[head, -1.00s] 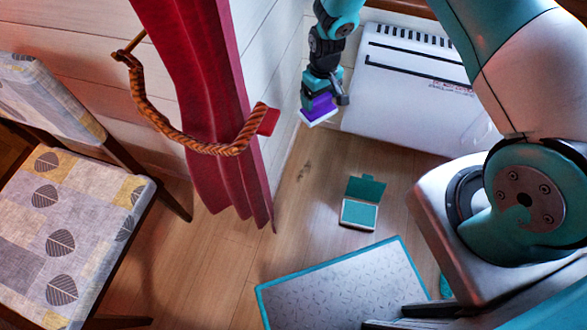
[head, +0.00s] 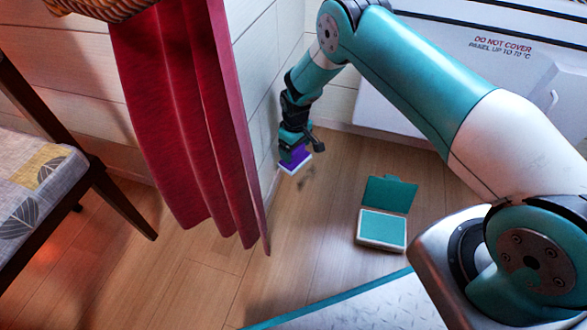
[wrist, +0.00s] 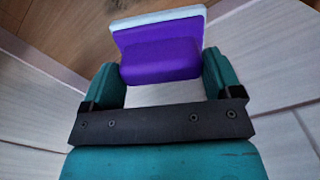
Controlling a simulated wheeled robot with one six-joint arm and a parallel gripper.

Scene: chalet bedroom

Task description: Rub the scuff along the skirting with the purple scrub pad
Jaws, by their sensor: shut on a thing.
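My gripper (head: 294,147) is shut on the purple scrub pad (head: 299,156), just above the floor beside the wall corner. In the wrist view the pad (wrist: 160,62) sits between the two teal fingers, with a pale layer on its far side. I cannot tell whether the pad touches the floor. The skirting (head: 273,188) is a thin strip along the foot of the white wall, partly hidden by the curtain.
A red curtain (head: 190,130) hangs left of the scuff. An open teal case (head: 382,227) lies on the floor to the right. A white heater panel (head: 480,60) stands behind my arm.

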